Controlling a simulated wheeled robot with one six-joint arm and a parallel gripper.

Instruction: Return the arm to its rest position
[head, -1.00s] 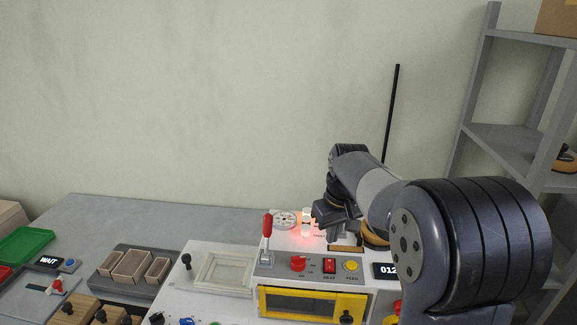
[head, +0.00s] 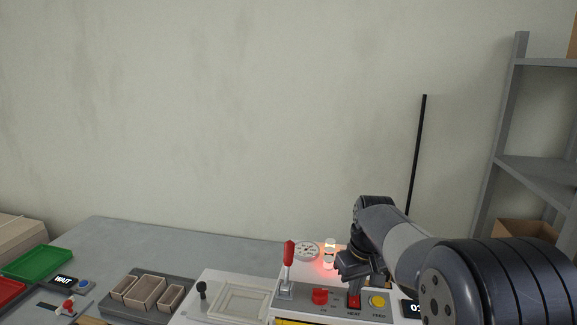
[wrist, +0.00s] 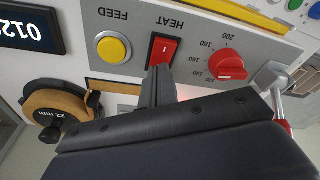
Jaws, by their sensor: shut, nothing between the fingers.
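My gripper (head: 354,272) is shut and empty above the machine's control panel (head: 338,303). In the wrist view its closed fingers (wrist: 158,86) point at the red HEAT switch (wrist: 162,50) and overlap its lower edge; I cannot tell whether they touch. The yellow FEED button (wrist: 114,48) and the red temperature knob (wrist: 228,65) lie on either side of the switch. My arm stretches in from the lower right of the head view, bent over the panel.
A red-handled lever (head: 289,254) and a glowing lamp (head: 330,252) rise near the gripper. A reel (wrist: 62,108) sits beside the panel. Trays (head: 38,262) and beige boxes (head: 147,291) are at left. A grey shelf (head: 538,172) stands at right; the wall side above is clear.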

